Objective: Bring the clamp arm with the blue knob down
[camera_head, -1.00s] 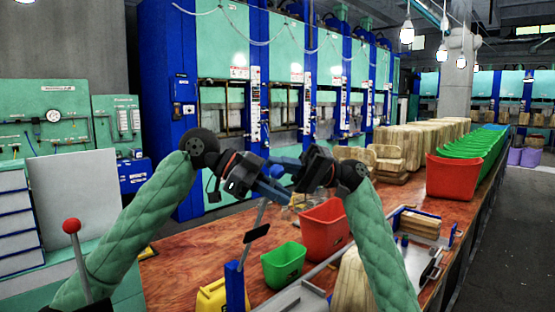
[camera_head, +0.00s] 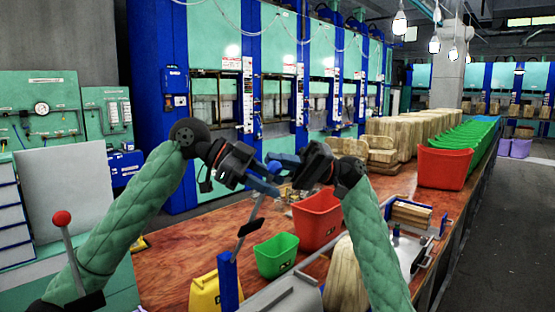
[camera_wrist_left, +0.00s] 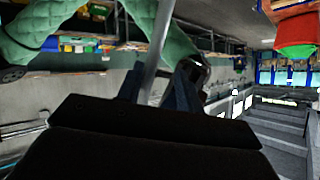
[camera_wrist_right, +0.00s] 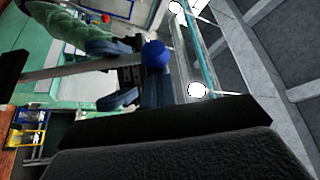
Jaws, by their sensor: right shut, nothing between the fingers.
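The clamp arm is a grey rod (camera_head: 259,209) with a black plate, rising steeply from a blue post (camera_head: 228,280) on the bench. Its blue knob (camera_wrist_right: 155,54) shows clearly in the right wrist view at the rod's end; in the head view the grippers hide it. My left gripper (camera_head: 266,182) is at the rod's upper part, its fingers apart. In the left wrist view the rod runs between the left fingers (camera_wrist_left: 156,88). My right gripper (camera_head: 277,164) is shut and empty, close to the knob; I cannot tell whether it touches.
A red-knobbed lever (camera_head: 61,218) stands at the left. A green bin (camera_head: 276,256), a red bin (camera_head: 316,222) and a yellow bin (camera_head: 204,294) are around the post. Beige blocks and a larger red bin (camera_head: 443,168) lie farther back. The bench left of the post is mostly clear.

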